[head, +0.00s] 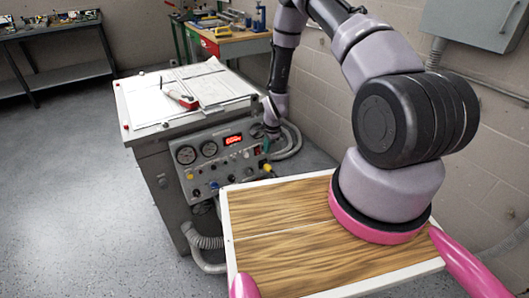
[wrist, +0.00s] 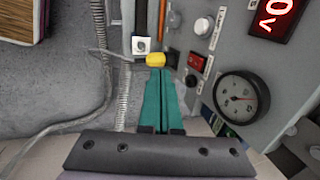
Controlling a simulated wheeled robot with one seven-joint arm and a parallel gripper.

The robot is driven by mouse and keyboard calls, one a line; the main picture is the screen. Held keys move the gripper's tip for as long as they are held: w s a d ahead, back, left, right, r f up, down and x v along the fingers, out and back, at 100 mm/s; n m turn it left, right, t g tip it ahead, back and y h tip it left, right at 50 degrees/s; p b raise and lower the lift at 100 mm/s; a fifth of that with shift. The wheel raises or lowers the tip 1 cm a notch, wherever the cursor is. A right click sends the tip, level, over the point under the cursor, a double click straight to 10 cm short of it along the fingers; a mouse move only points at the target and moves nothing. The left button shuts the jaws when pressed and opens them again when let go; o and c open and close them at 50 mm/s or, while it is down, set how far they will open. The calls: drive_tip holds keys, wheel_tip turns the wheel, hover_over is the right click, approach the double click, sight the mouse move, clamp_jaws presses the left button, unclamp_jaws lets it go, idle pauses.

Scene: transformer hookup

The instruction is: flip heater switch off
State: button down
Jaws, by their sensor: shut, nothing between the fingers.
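The grey control cabinet (head: 215,160) has a sloped front panel with gauges, knobs and a lit red display (head: 233,140). In the wrist view a red rocker switch (wrist: 196,61) sits on the panel between a white round knob and the dark gauge. Its label is too small to read, so I cannot tell whether it is the heater switch. My gripper (wrist: 158,75) has teal fingers, shut together and empty. The fingertips are left of the red switch, apart from it in the picture, close to a yellow plug (wrist: 155,60). In the head view my gripper (head: 266,143) is at the panel's right end.
A dial gauge (wrist: 241,97) and the display (wrist: 276,14) are right of my gripper. Grey hoses (head: 289,142) hang beside the cabinet. Papers and a red-handled tool (head: 184,100) lie on the cabinet top. A workbench (head: 235,42) stands behind.

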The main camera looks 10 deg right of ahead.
drive_tip(key=shift+s+v, duration=0.25)
drive_tip(key=shift+v, duration=0.9)
drive_tip(key=shift+s+v, duration=0.25)
drive_tip(key=shift+v, duration=0.9)
drive_tip(key=shift+d, duration=0.15)
wheel_tip(320, 180, up, 35)
drive_tip(key=s+d+n+t, duration=0.2)
drive_tip(key=d+n, duration=0.1)
drive_tip(key=n, duration=0.2)
drive_tip(key=s+r+n+t, duration=0.1)
drive_tip(key=s+r+n, duration=0.1)
drive_tip(key=s+r, duration=0.7)
drive_tip(key=s+d+r+n+t+y, duration=0.1)
drive_tip(key=s+r+n, duration=0.2)
drive_tip(key=s+r, duration=0.7)
drive_tip(key=s, duration=0.6)
drive_tip(key=shift+r, duration=0.35)
